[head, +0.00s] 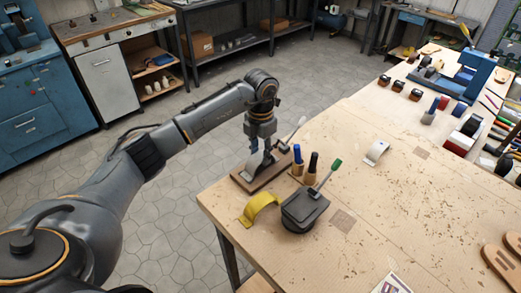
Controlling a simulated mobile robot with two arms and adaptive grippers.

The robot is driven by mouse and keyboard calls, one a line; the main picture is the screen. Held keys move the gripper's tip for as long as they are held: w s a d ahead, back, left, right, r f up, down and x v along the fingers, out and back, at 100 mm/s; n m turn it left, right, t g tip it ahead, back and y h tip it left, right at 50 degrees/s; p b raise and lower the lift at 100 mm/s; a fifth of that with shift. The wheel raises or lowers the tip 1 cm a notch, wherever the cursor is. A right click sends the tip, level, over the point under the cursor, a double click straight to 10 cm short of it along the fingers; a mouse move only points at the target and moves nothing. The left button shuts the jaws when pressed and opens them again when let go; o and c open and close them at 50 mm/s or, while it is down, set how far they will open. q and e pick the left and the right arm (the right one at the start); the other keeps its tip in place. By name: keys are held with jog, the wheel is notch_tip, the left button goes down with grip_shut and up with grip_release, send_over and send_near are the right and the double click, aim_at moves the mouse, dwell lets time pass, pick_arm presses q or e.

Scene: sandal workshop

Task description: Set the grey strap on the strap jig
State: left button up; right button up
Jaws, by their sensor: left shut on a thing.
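My left gripper (260,142) reaches down over the strap jig, a brown wooden board (243,183) near the table's left edge. It is shut on a curved grey strap (256,164), which is at the jig, just above or on the board. The gripper and the small scale hide how the strap sits there and whether it touches the jig. A thin lever with a pale knob (301,120) stands up at the jig's right. My right gripper is not in view.
A yellow strap (258,207) lies just in front of the jig. A dark pot (304,212) with a green-handled brush (332,169) and upright blue and black handles (312,163) stand close right. A whitish strap (376,151) lies further right. The worktable's (400,215) middle is clear.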

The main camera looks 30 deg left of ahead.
aim_at(261, 155)
pick_arm(q)
jog(key=o, duration=0.9)
jog(key=shift+r, duration=0.3)
notch_tip(261, 155, up, 12)
jog(key=b, duration=0.4)
jog(key=shift+f, duration=0.25)
jog(key=shift+f, duration=0.1)
